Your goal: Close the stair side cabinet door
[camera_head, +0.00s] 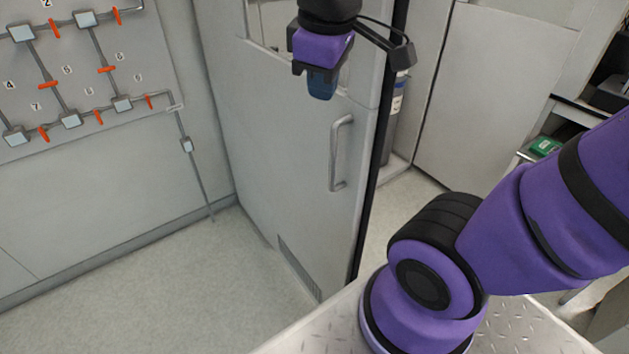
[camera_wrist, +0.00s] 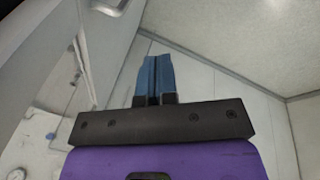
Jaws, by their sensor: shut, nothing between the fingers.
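A grey cabinet door (camera_head: 290,150) stands swung out from the wall in the head view, with a vertical metal handle (camera_head: 337,152) near its free edge and a vent grille at its bottom. A gap shows beyond its dark free edge. My gripper (camera_head: 320,88) is in front of the upper part of the door, above and left of the handle. I cannot tell whether it touches the door. In the wrist view, the blue fingers of my gripper (camera_wrist: 155,75) are together with nothing between them.
A wall panel (camera_head: 75,75) with pipes, orange valve handles and number labels is at the left. A cylinder (camera_head: 394,100) stands behind the door's edge. A flat grey panel (camera_head: 490,95) is at the right. The floor (camera_head: 170,285) left of the door is clear.

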